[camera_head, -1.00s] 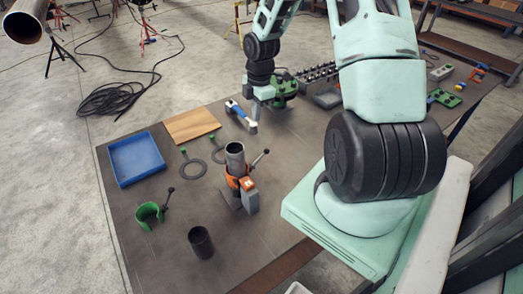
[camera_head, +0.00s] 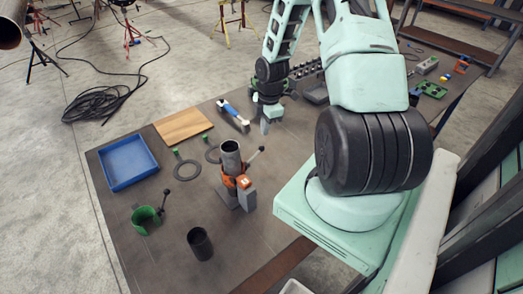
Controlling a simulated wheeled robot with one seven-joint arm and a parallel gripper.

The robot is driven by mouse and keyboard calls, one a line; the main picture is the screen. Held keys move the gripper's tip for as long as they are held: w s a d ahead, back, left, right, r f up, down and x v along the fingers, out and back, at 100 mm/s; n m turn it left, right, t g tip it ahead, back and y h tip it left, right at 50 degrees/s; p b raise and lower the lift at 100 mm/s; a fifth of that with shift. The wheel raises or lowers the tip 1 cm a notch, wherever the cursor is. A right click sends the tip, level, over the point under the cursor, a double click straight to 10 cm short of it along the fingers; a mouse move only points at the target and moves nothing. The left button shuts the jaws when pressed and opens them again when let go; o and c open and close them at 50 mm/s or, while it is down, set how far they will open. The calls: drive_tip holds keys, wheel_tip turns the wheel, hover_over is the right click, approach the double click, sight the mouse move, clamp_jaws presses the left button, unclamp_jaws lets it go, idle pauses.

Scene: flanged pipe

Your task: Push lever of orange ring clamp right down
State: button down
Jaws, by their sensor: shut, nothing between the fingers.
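The orange ring clamp (camera_head: 229,181) sits around a grey upright pipe (camera_head: 231,160) near the middle of the table. Its lever (camera_head: 253,158) sticks up and to the right, with a dark knob at its end. An orange-topped grey block (camera_head: 245,190) stands close against the clamp's right side. My gripper (camera_head: 265,127) is shut and empty, pointing down. In the picture it is above and slightly right of the lever knob, apart from it. Its exact height above the table is hard to tell.
A green ring clamp (camera_head: 146,217) with a raised lever and a dark short pipe (camera_head: 200,243) stand in front. Two dark gasket rings, a blue tray (camera_head: 128,162), a wooden board (camera_head: 183,126) and a blue-handled tool (camera_head: 234,116) lie behind and left.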

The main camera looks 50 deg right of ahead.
sight(263, 149)
drive_tip(key=shift+w+a+f+b, duration=0.1)
drive_tip(key=shift+a+f+b, duration=0.05)
drive_tip(key=shift+f+b, duration=1.2)
drive_tip(key=shift+w+a+f+b, duration=0.1)
drive_tip(key=shift+f+b, duration=0.85)
drive_tip(key=shift+f, duration=0.65)
drive_tip(key=shift+s, duration=0.1)
wheel_tip(263, 149, down, 4)
drive_tip(key=b, duration=0.2)
drive_tip(key=shift+b, duration=0.4)
drive_tip(key=shift+d+r+p, duration=0.1)
drive_tip(key=shift+r+p, duration=0.15)
drive_tip(key=shift+p, duration=0.05)
drive_tip(key=shift+s+d+r+p, duration=0.3)
drive_tip(key=shift+d+p, duration=0.1)
drive_tip(key=shift+d, duration=0.25)
drive_tip(key=shift+s+d+r+p, duration=0.15)
drive_tip(key=shift+s+d+p, duration=0.2)
drive_tip(key=shift+d, duration=0.25)
